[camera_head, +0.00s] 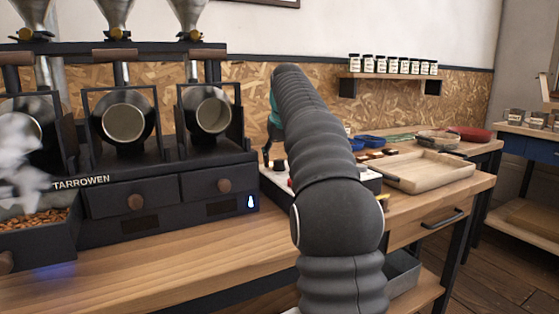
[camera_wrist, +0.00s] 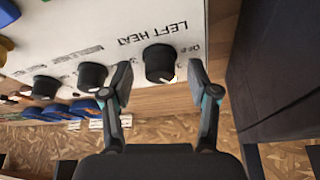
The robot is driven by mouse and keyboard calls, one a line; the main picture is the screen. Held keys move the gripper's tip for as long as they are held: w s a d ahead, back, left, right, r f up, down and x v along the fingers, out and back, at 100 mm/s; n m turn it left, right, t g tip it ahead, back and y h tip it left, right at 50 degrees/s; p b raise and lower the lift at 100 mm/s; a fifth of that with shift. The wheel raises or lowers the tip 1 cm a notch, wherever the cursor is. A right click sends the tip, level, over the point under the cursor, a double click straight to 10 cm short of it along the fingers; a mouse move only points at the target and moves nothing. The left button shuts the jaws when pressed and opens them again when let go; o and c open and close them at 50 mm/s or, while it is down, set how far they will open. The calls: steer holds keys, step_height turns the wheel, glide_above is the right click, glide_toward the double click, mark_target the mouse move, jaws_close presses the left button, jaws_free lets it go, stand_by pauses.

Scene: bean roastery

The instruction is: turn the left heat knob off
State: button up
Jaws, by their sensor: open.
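The left heat knob (camera_wrist: 160,62) is a black round knob on a white panel (camera_wrist: 130,20), under the upside-down words LEFT HEAT in the wrist view. A small pale mark shows at its lower right edge; I cannot tell its setting surely. My gripper (camera_wrist: 160,78) is open, with one finger on each side of this knob and no clear contact.
Two more black knobs, one near (camera_wrist: 92,75) and one farther left (camera_wrist: 45,87), sit on the panel beside the left finger. The dark roaster (camera_head: 150,190) stands left of the box. A wooden tray (camera_head: 430,172) lies to its right.

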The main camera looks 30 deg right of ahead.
jaws_close()
steer(key=shift+p, duration=0.3)
steer(key=shift+r+n+y+p, duration=0.15)
steer(key=shift+n+y+p, duration=0.25)
steer(key=shift+n+p, duration=0.5)
steer(key=shift+d+n+y, duration=0.1)
steer(key=shift+n+y, duration=0.2)
steer(key=shift+n, duration=0.6)
steer(key=n, duration=0.1)
steer(key=n+y, duration=0.1)
steer(key=n, duration=0.1)
steer(key=shift+d+f+n+p, duration=0.1)
steer(key=shift+f+n+p, duration=0.1)
steer(key=shift+n+p, duration=0.1)
steer(key=shift+w+n+g+y, duration=0.1)
steer(key=shift+n+g+y, duration=0.3)
steer(key=shift+n, duration=0.75)
steer(key=shift+n+g+y, duration=0.1)
steer(key=shift+n+y, duration=0.5)
steer(key=shift+n, duration=0.55)
